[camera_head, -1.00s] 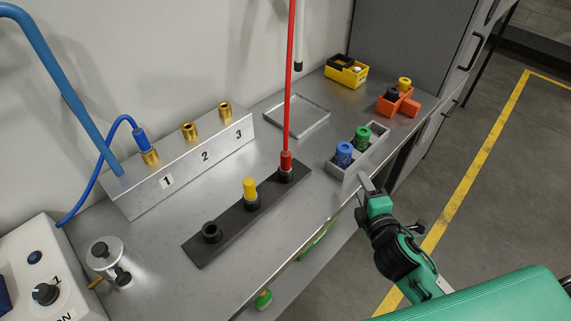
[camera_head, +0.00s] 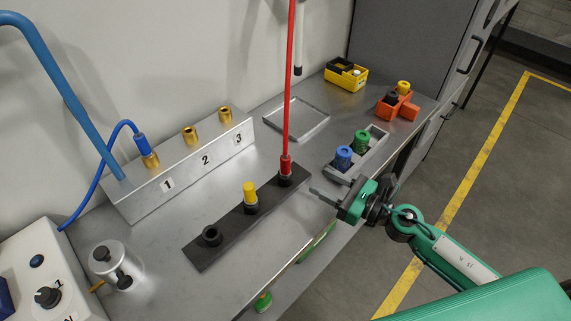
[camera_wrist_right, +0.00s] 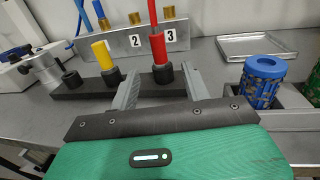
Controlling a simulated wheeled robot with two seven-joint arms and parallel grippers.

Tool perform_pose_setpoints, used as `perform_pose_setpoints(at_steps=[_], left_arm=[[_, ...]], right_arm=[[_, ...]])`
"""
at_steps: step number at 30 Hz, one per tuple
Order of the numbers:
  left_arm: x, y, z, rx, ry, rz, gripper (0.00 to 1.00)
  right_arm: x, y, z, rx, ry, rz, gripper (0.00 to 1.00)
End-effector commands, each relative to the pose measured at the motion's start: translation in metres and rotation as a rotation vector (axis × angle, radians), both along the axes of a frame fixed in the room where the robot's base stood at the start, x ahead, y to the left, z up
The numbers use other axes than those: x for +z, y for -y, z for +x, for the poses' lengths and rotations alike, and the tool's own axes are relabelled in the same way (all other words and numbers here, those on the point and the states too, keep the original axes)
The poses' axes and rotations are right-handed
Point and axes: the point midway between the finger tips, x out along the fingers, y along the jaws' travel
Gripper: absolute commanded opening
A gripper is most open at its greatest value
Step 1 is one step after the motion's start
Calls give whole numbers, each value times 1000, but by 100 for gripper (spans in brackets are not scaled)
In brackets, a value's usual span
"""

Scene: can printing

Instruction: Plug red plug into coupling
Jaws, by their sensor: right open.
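The red plug (camera_head: 286,165) stands upright in the right end of a black holder strip (camera_head: 228,236), with a red hose rising from its top. In the right wrist view the red plug (camera_wrist_right: 159,50) appears ahead, between and beyond the fingers. Brass couplings numbered 1, 2 and 3 sit on a metal block (camera_head: 150,196). Coupling 2 (camera_head: 190,133) and coupling 3 (camera_head: 225,115) are empty; a blue plug (camera_head: 142,145) is in coupling 1. My right gripper (camera_head: 318,194) is open and empty, to the right of the red plug and apart from it. My left gripper is not in view.
A yellow plug (camera_head: 250,191) stands mid-strip beside an empty socket (camera_head: 211,235). A grey tray (camera_head: 372,147) with blue and green cans lies right of the red plug. An empty metal tray (camera_head: 322,124) is behind. A metal canister (camera_head: 112,267) stands at front left.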

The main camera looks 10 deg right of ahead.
Motion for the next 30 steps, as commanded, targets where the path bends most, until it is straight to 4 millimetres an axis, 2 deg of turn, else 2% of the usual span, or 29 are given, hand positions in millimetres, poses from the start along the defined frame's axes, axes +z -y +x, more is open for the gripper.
perform_pose_setpoints(at_steps=[1,10,20,30], left_arm=[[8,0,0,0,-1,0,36],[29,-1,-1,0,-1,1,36],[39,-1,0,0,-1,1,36],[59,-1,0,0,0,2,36]], right_arm=[[5,-5,6,1,2,1,48],[5,-35,39,-2,0,4,48],[3,-51,54,-2,-2,5,48],[3,-80,82,-2,-1,4,48]])
